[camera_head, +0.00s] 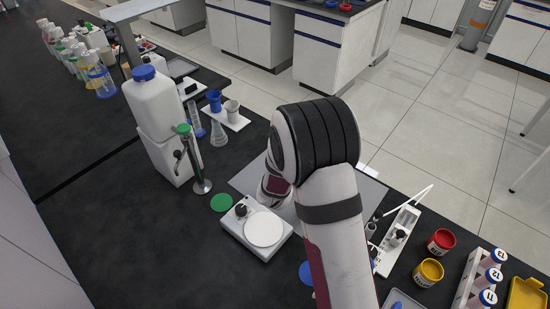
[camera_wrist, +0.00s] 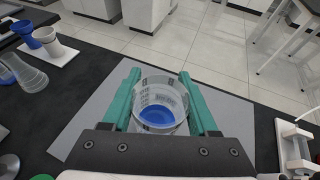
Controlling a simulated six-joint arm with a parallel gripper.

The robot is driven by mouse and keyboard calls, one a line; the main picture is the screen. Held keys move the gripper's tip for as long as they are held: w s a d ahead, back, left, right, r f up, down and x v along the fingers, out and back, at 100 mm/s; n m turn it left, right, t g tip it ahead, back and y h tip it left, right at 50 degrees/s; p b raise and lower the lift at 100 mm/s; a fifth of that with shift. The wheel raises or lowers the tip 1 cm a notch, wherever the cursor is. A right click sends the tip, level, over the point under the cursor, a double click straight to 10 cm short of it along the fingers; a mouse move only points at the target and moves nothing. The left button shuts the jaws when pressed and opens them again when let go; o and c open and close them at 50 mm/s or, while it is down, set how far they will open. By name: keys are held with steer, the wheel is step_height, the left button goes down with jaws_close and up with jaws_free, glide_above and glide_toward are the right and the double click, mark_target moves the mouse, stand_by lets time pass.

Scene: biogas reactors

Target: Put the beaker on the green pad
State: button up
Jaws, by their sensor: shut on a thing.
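The beaker (camera_wrist: 160,97) is clear, with printed markings and blue at its bottom. In the wrist view it sits between the two teal fingers of my gripper (camera_wrist: 160,76), which is shut on it. It looks upright, above or on the grey mat (camera_wrist: 85,122); I cannot tell whether it touches. In the head view my arm hides the gripper and the beaker. The green pad (camera_head: 221,203) is a small flat disc on the black bench, left of a white device with a round plate (camera_head: 263,229). The pad is bare.
A large white bottle with a blue cap (camera_head: 157,98) and a metal stand with a green top (camera_head: 190,160) rise behind the pad. A flask (camera_head: 218,133) and cups stand further back. A blue disc (camera_head: 306,272) is partly behind my arm. Red (camera_head: 441,241) and yellow jars stand right.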

steer(key=shift+n+y, duration=0.3)
steer(key=shift+y, duration=0.1)
steer(key=a+f, duration=0.2)
steer(key=a, duration=0.5)
steer(key=s+a+f, duration=0.1)
steer(key=a+f, duration=0.1)
steer(key=a, duration=0.5)
steer(key=a+f, duration=0.2)
steer(key=a, duration=0.5)
steer(key=shift+s+a+f, duration=0.15)
steer(key=shift+a+f, duration=0.2)
step_height(320, 180, down, 3)
steer(key=shift+a+f, duration=0.1)
steer(key=shift+f, duration=0.4)
steer(key=shift+f, duration=0.15)
steer(key=o, duration=1.4)
